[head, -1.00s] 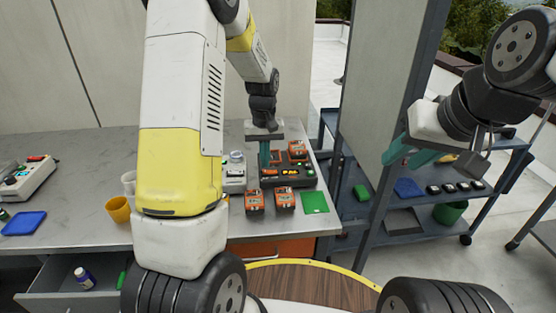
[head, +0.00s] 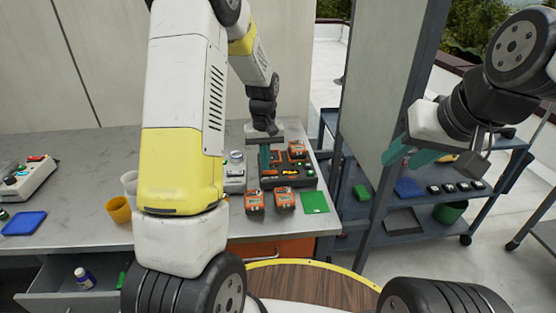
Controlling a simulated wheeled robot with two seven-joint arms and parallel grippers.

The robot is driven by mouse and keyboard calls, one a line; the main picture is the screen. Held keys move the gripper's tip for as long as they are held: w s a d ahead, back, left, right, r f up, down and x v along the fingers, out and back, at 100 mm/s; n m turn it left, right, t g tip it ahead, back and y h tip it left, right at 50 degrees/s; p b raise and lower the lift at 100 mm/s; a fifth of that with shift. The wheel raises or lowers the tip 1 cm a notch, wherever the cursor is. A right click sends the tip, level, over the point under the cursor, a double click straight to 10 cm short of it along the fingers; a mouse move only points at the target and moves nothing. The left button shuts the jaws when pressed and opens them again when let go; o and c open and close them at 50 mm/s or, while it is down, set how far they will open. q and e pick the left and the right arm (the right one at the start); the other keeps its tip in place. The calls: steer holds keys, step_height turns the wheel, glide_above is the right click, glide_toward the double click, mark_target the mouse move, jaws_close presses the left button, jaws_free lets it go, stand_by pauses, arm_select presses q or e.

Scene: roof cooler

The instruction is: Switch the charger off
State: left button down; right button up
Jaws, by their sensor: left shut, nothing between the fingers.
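The charger (head: 305,180) is a dark unit on the grey worktop, with an orange lit display and a small green light on its front. An orange battery pack (head: 297,149) sits in its back right part. My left gripper (head: 265,170) points down over the charger's left part with its teal fingers shut and empty. It hides that part, and I cannot tell whether the fingertips touch it. I cannot make out the charger's switch. My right gripper (head: 409,157) is held at the right, away from the worktop, with its teal fingers apart and empty.
Two orange packs (head: 254,202) (head: 285,199) and a green card (head: 314,202) lie in front of the charger. A grey-white device (head: 235,176) stands close on its left. A yellow cup (head: 118,210) is further left. A grey post and panel (head: 385,110) stand at the right.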

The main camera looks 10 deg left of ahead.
arm_select(q)
steer(key=shift+f, duration=0.35)
steer(key=shift+r, duration=3.5)
steer(key=shift+r, duration=0.1)
steer(key=s+d+r+m+t+h, duration=0.1)
steer(key=s+r+m+t, duration=0.1)
steer(key=s+r, duration=0.6)
steer(key=s+d+r+m+t+h, duration=0.1)
steer(key=s+r+t, duration=0.3)
steer(key=s, duration=1.2)
step_height(320, 180, up, 4)
steer(key=shift+s+f+m, duration=0.1)
steer(key=shift+s+m, duration=0.05)
steer(key=shift+m, duration=0.25)
steer(key=shift+d, duration=0.1)
